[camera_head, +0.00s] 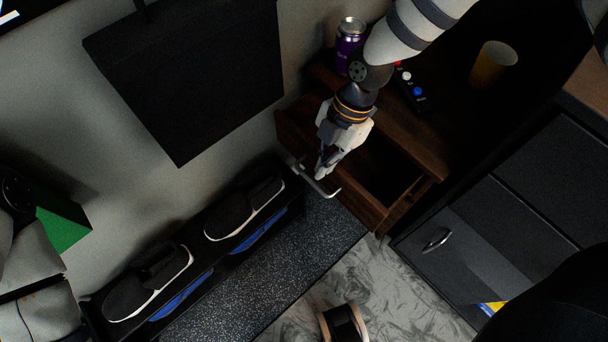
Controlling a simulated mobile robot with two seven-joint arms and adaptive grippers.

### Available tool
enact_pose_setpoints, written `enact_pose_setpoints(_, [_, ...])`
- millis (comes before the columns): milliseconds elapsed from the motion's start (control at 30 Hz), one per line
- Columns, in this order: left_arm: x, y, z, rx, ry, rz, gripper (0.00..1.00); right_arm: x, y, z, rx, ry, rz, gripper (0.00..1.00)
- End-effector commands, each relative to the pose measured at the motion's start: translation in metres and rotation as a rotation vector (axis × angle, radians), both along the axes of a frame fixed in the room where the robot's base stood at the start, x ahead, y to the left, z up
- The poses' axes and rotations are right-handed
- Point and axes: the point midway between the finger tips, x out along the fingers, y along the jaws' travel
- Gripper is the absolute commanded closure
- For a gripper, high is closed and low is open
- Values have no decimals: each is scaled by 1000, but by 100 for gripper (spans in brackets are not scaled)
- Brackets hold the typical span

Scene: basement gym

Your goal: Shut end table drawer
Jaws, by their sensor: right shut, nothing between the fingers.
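The end table (432,135) is dark brown wood at the upper right. Its drawer (372,209) is pulled out, and its dark interior shows between the drawer front and the table top. A pale metal bar handle (318,183) is on the drawer front. My right gripper (322,172) is shut and empty, pointing down at the drawer front beside the handle. I cannot tell whether its fingertips touch the front or the handle. My left arm shows at the lower left edge, but its gripper fingers are not visible.
A shoe rack (195,259) with dark slippers is left of the drawer. A dark cabinet (476,237) stands at right.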

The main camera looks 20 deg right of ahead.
Motion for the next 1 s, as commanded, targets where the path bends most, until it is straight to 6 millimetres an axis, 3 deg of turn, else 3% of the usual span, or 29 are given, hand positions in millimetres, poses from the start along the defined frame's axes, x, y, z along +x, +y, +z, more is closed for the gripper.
enact_pose_setpoints(200, [-5,0,-8,1,16,1,70,15,-43,-3,1,1,-6,100])
enact_pose_setpoints(433, [-8,0,-13,1,26,1,70,26,-73,-2,0,0,-2,100])
enact_pose_setpoints(1000, [-9,0,-14,1,27,1,70,30,-82,0,1,0,1,100])
